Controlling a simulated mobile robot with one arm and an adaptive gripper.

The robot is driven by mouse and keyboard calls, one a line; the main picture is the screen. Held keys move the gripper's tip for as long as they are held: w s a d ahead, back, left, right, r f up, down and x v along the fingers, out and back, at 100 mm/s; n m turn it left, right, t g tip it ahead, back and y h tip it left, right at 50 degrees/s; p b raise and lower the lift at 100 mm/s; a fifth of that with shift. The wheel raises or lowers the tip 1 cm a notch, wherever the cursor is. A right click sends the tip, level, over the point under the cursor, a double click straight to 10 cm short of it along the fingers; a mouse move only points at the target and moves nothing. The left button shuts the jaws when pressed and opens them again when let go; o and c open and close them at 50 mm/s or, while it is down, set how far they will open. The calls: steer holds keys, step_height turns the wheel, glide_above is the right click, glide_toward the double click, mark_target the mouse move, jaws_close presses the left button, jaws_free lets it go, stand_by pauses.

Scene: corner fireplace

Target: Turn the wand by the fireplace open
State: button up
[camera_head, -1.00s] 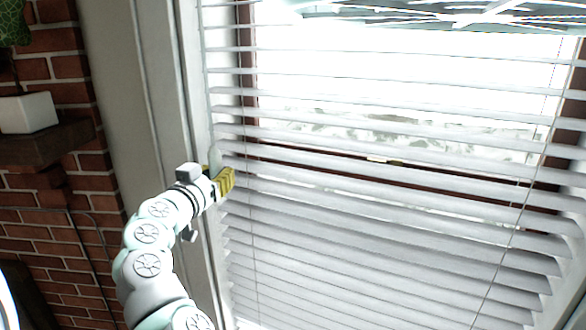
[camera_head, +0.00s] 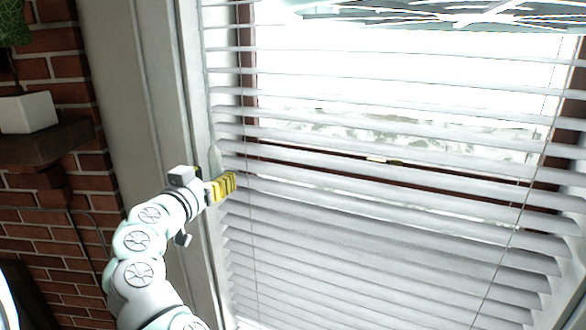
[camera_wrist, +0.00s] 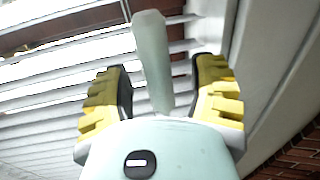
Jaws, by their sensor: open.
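The wand (camera_wrist: 153,62) is a pale grey-green rod with a rounded end. In the wrist view it stands between the two yellow-padded fingers of my gripper (camera_wrist: 162,92), with a gap on each side. Its lower part is hidden behind the pale gripper body. In the head view my gripper (camera_head: 222,187) is at the left edge of the blinds, and a pale piece of the wand (camera_head: 215,160) shows just above it. The fingers are open. The white blinds (camera_head: 390,215) have slats tilted with light showing between the upper ones.
The window frame's left side (camera_head: 178,120) runs close beside my gripper. A brick wall (camera_head: 60,235) with a dark wooden shelf (camera_head: 45,145) and a white pot (camera_head: 28,113) is at the left. Thin cords (camera_head: 512,245) hang across the blinds.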

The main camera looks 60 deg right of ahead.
steer(key=v, duration=1)
steer(key=shift+s, duration=0.2)
steer(key=shift+o, duration=0.3)
steer(key=shift+a, duration=0.1)
